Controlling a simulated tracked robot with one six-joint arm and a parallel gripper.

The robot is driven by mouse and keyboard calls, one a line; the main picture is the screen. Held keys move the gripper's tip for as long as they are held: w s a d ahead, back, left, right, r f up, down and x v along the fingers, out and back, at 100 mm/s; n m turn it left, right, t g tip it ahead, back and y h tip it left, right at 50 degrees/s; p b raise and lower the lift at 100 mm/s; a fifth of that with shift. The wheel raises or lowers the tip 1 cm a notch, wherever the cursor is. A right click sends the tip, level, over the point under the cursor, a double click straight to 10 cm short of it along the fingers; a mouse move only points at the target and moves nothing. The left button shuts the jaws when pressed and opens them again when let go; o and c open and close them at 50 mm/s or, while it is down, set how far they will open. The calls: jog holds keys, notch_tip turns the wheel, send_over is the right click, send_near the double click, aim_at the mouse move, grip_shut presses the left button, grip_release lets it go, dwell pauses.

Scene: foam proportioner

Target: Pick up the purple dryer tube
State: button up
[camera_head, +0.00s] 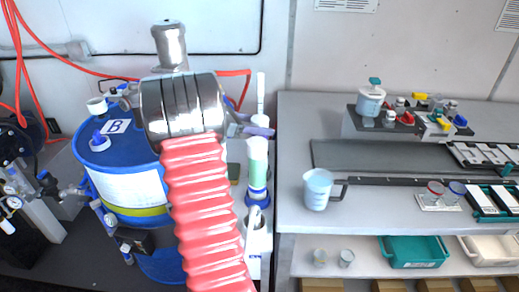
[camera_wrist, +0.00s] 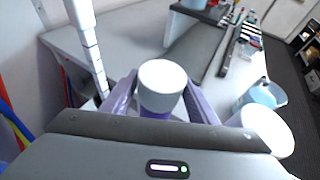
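In the wrist view, a tube with a white round cap (camera_wrist: 162,78) and a purple body (camera_wrist: 155,114) stands between the two lilac fingers of my gripper (camera_wrist: 161,90). It looks like the purple dryer tube. The fingers look spread, one on each side of it, with no clear contact seen. The lower part of the tube is hidden behind my gripper body. In the head view, my gripper (camera_head: 257,131) shows only as a small lilac finger beside my metal wrist, and I cannot make out the purple tube there.
A pale green and white cylinder with a blue collar (camera_head: 257,165) stands just below my gripper. A blue drum (camera_head: 133,155) is to the left. A tall white stepped rod (camera_wrist: 85,40) rises at the left. A jug (camera_head: 317,190) stands on the bench (camera_head: 385,215) to the right.

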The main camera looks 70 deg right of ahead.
grip_shut()
dwell(0.5)
jog(key=shift+r, duration=0.1)
notch_tip(320, 180, up, 18)
dwell(0.6)
jog(key=shift+w, duration=0.1)
dwell(0.4)
